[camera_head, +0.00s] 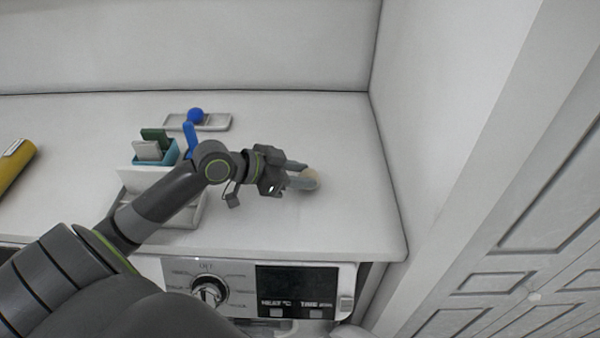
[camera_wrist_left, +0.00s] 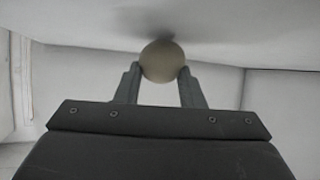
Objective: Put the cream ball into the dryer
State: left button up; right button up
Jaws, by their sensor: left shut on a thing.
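The cream ball (camera_head: 311,176) is between the fingertips of my left gripper (camera_head: 299,178), over the right part of the white top. My left gripper is shut on it. In the left wrist view the cream ball (camera_wrist_left: 162,62) sits between the two fingertips of the left gripper (camera_wrist_left: 161,72), with a shadow on the white surface close by. I cannot tell whether the ball still touches that surface. The dryer (camera_head: 225,258) shows its front panel with a knob and a dark display at the bottom of the head view. Its door opening is not visible. My right gripper is not in view.
A teal box (camera_head: 164,158) with green and grey items stands left of my gripper, near a white holder (camera_head: 190,216) partly behind my arm. A yellow cylinder (camera_head: 12,165) lies far left. A wall bounds the right.

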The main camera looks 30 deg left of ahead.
pick_arm(q)
jog(key=shift+f, duration=0.15)
jog(key=o, duration=1)
